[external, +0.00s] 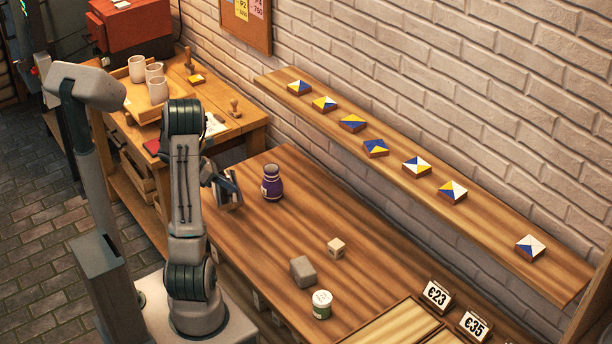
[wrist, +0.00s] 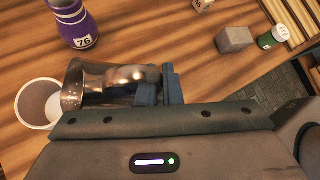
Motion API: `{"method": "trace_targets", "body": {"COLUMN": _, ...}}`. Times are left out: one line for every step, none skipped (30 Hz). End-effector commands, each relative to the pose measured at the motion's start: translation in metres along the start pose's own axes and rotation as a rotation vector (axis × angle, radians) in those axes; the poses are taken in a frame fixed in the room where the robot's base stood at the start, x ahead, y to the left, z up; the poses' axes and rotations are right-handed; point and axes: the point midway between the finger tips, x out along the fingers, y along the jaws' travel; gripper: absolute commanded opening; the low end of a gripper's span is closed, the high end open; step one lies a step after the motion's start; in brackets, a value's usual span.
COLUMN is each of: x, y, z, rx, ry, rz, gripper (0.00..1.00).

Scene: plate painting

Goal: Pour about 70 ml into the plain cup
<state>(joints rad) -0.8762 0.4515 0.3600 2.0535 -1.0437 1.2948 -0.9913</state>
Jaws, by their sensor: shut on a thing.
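A pale plain cup (wrist: 24,112) stands on the table just left of that mouth and shows something white inside. I cannot tell how much it holds or whether a stream is falling. In the external view, my gripper (external: 227,190) is low over the table, left of the purple bottle; my arm hides the cup there.
A purple bottle (external: 272,185) labelled 76 stands near the vessel. A small pale cube (external: 336,247), a grey block (external: 303,271) and a green-white jar (external: 321,305) stand farther right. Painted tiles (external: 375,148) line the wall shelf. Other cups (external: 137,68) stand on the back-left bench.

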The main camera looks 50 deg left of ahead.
Motion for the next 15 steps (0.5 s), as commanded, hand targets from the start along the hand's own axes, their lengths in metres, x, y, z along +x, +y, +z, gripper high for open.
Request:
{"method": "trace_targets", "body": {"x": 0.000, "y": 0.000, "z": 0.000, "rx": 0.001, "ry": -0.001, "rz": 0.000, "gripper": 0.00}}
{"method": "trace_targets", "body": {"x": 0.000, "y": 0.000, "z": 0.000, "rx": 0.001, "ry": -0.001, "rz": 0.000, "gripper": 0.00}}
{"method": "trace_targets", "body": {"x": 0.000, "y": 0.000, "z": 0.000, "rx": 0.001, "ry": -0.001, "rz": 0.001, "gripper": 0.00}}
{"method": "trace_targets", "body": {"x": 0.000, "y": 0.000, "z": 0.000, "rx": 0.002, "ry": -0.001, "rz": 0.001, "gripper": 0.00}}
{"method": "trace_targets", "body": {"x": 0.001, "y": 0.000, "z": 0.000, "rx": 0.003, "ry": 0.000, "rz": 0.003, "gripper": 0.00}}
{"method": "trace_targets", "body": {"x": 0.001, "y": 0.000, "z": -0.001, "rx": 0.006, "ry": 0.000, "rz": 0.005, "gripper": 0.00}}
{"method": "trace_targets", "body": {"x": 0.002, "y": 0.000, "z": -0.002, "rx": 0.009, "ry": 0.000, "rz": 0.008, "gripper": 0.00}}
{"method": "trace_targets", "body": {"x": 0.003, "y": 0.000, "z": -0.003, "rx": 0.013, "ry": 0.000, "rz": 0.012, "gripper": 0.00}}
{"method": "trace_targets", "body": {"x": 0.004, "y": 0.000, "z": -0.004, "rx": 0.020, "ry": 0.001, "rz": 0.017, "gripper": 0.00}}
{"method": "trace_targets", "body": {"x": 0.005, "y": 0.000, "z": -0.005, "rx": 0.027, "ry": 0.001, "rz": 0.023, "gripper": 0.00}}
{"method": "trace_targets", "body": {"x": 0.006, "y": 0.000, "z": -0.006, "rx": 0.034, "ry": 0.001, "rz": 0.029, "gripper": 0.00}}
{"method": "trace_targets", "body": {"x": 0.007, "y": 0.000, "z": -0.008, "rx": 0.044, "ry": 0.002, "rz": 0.039, "gripper": 0.00}}
{"method": "trace_targets", "body": {"x": 0.009, "y": 0.001, "z": -0.009, "rx": 0.052, "ry": 0.003, "rz": 0.047, "gripper": 0.00}}
{"method": "trace_targets", "body": {"x": 0.010, "y": 0.000, "z": -0.011, "rx": 0.062, "ry": 0.004, "rz": 0.055, "gripper": 0.00}}
{"method": "trace_targets", "body": {"x": 0.011, "y": 0.000, "z": -0.012, "rx": 0.074, "ry": 0.004, "rz": 0.065, "gripper": 0.00}}
